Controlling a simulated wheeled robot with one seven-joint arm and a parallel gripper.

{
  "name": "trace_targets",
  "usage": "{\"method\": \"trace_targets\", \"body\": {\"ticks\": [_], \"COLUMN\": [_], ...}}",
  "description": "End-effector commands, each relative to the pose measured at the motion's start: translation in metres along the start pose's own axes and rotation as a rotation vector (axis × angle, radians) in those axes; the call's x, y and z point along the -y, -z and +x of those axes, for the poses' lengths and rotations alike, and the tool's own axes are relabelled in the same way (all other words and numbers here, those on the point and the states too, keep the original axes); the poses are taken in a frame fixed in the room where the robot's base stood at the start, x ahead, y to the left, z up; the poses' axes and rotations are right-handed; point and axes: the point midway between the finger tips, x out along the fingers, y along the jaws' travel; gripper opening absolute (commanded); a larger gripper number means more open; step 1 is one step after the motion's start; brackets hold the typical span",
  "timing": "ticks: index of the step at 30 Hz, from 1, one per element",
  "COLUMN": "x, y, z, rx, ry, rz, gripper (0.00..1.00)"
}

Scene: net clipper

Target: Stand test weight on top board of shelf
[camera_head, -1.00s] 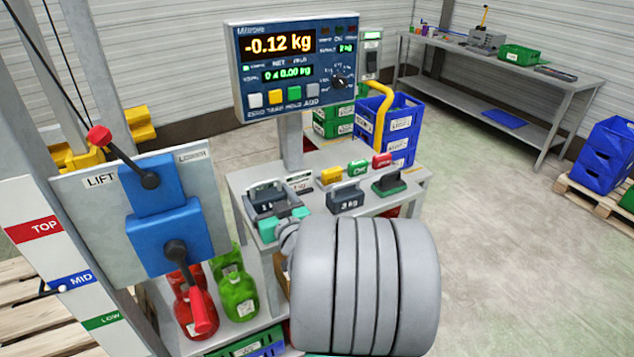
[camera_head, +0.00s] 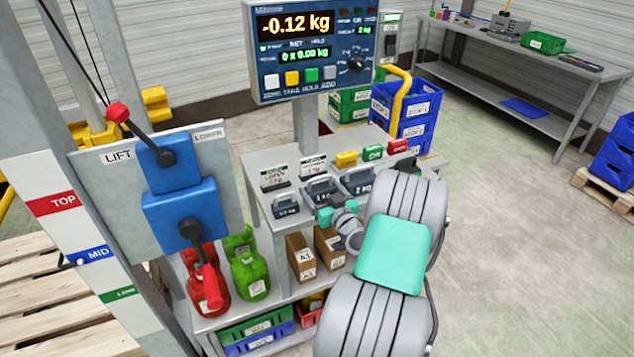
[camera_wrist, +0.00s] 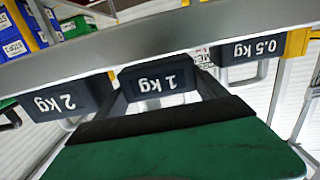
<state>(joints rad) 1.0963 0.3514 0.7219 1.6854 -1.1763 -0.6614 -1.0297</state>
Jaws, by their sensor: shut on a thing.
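The 1 kg test weight (camera_head: 320,190) is a dark block with a grey handle, at the upper shelf board (camera_head: 262,160) between two similar weights. It shows upside down in the wrist view (camera_wrist: 166,82). My gripper (camera_head: 330,214) is in front of it. In the wrist view, the dark fingers reach to both sides of this weight, and my gripper (camera_wrist: 166,102) appears shut on it. Its handle is mostly hidden there. Whether its base touches the board cannot be told.
The 0.5 kg weight (camera_wrist: 250,48) and the 2 kg weight (camera_wrist: 66,97) stand close on either side. A scale display (camera_head: 310,50) rises behind the board. Red and green jugs (camera_head: 250,272) and brown boxes (camera_head: 301,257) sit on a lower board. A lever panel (camera_head: 150,185) is at left.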

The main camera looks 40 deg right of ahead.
Motion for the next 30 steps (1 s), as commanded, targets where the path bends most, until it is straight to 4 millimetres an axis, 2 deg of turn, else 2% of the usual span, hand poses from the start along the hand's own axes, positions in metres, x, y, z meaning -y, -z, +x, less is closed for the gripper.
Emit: {"method": "trace_targets", "body": {"ticks": [15,16,22,30], "x": [-0.001,0.0,0.0,0.0], "y": [-0.011,-0.014,-0.013,-0.011], "z": [0.002,0.001,0.001,0.001], "rx": [-0.009,-0.003,-0.003,-0.002], "ry": [0.0,0.0,0.0,0.0], "rz": [-0.004,-0.002,-0.002,-0.002], "gripper": [0.09,0.82,0.99,1.0]}}
